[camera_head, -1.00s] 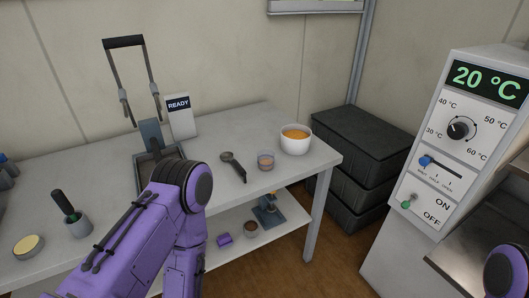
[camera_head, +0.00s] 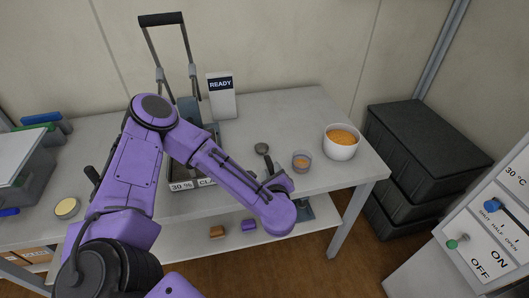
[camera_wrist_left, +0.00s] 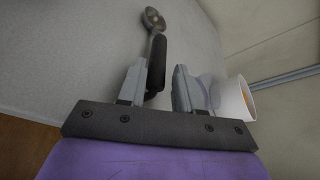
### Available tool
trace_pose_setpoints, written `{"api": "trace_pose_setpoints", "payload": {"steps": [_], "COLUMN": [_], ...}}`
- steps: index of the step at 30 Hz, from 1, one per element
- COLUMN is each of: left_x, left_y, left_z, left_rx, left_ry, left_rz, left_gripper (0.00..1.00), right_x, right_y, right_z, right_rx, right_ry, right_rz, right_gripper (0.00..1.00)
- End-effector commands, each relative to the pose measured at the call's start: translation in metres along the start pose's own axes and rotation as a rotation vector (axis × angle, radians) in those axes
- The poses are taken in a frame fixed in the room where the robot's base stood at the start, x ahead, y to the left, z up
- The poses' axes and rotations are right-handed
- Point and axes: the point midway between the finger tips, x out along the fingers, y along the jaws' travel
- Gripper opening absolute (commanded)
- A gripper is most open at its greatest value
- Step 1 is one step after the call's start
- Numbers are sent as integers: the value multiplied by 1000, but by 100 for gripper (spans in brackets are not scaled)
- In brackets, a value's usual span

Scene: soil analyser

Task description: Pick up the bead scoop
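The bead scoop has a round metal bowl and a dark handle. In the head view the scoop (camera_head: 262,149) lies on the grey table, its handle partly hidden by my left arm. In the left wrist view the scoop (camera_wrist_left: 155,22) points away from me, with its handle between the fingers, nearer the left finger. My left gripper (camera_wrist_left: 161,80) is open. In the head view this gripper (camera_head: 276,183) is over the table by the handle, mostly hidden by the wrist. My right gripper is not in view.
A small cup (camera_head: 301,161) stands just right of the scoop. A white bowl of orange beads (camera_head: 341,151) is farther right, near the table edge. A tray device with a raised lever (camera_head: 172,60) and a READY sign (camera_head: 221,96) stand behind my arm. Black crates (camera_head: 420,150) are stacked right.

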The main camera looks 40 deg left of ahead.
Motion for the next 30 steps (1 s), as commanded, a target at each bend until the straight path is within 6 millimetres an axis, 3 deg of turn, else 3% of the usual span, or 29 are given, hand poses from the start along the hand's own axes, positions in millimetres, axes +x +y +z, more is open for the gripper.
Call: {"api": "trace_pose_setpoints", "payload": {"steps": [3,6,14,15,18,30], "left_x": [21,37,45,45,45,43], "left_y": [2,3,4,4,4,1], "left_z": [5,3,2,2,2,7], "left_rx": [3,2,2,2,3,0], "left_ry": [-2,-3,-2,-2,-2,-3], "left_rz": [7,4,3,3,3,3], "left_gripper": [34,34,34,31,0,0], "right_x": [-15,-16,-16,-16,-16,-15], "right_y": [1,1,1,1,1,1], "right_z": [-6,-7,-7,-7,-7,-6], "right_rx": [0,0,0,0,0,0], "right_ry": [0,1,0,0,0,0], "right_rz": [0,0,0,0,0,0], "right_gripper": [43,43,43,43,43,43]}}
